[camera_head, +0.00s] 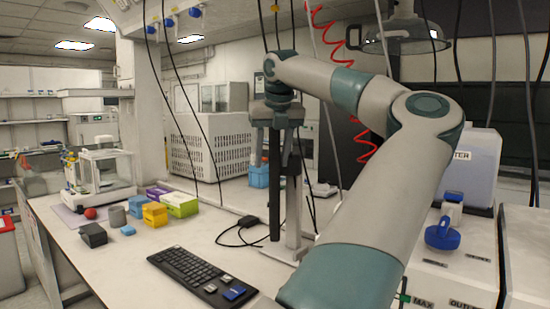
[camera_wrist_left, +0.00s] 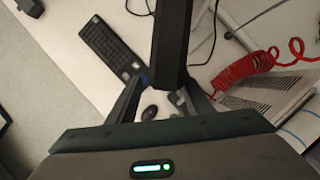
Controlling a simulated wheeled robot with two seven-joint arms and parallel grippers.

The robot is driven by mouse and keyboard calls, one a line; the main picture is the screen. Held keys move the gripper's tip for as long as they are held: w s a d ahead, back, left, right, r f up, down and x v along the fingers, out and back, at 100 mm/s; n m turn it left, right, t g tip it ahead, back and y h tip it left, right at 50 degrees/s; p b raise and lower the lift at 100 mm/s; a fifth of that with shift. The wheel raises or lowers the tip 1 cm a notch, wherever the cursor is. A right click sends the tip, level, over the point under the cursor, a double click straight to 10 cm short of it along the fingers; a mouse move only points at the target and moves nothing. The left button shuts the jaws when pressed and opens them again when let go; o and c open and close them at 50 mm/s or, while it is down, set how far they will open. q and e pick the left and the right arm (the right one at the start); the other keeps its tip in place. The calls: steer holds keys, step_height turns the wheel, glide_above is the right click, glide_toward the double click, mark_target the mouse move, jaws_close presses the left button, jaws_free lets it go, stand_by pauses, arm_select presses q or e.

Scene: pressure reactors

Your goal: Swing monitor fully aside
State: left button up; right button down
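The monitor (camera_head: 275,195) stands nearly edge-on in the head view, as a thin dark upright strip beside a pale post. It also shows in the left wrist view as a black bar (camera_wrist_left: 173,45) running down from the top edge. My left gripper (camera_head: 276,142) points downward at the monitor's upper part, and its arm crosses the right half of the head view. In the wrist view its two fingers (camera_wrist_left: 163,90) are spread, one on each side of the black bar. I cannot tell whether either finger touches it. The monitor's screen face is hidden. My right gripper is not in view.
A keyboard (camera_head: 200,274) lies on the white bench, with cables (camera_head: 240,232) behind it. Yellow and green boxes (camera_head: 178,204) and a balance (camera_head: 100,170) stand at the left. A red coiled hose (camera_head: 366,140) hangs behind my arm. White equipment (camera_head: 455,262) with a blue knob stands at the right.

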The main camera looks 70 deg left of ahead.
arm_select(q)
steer(key=shift+w+f, duration=0.1)
steer(key=shift+w, duration=0.05)
stand_by(0.5)
steer(key=shift+d, duration=0.15)
steer(key=shift+d+r, duration=0.1)
steer(key=shift+r, duration=0.3)
steer(key=v, duration=1.6)
steer(key=shift+r, duration=0.3)
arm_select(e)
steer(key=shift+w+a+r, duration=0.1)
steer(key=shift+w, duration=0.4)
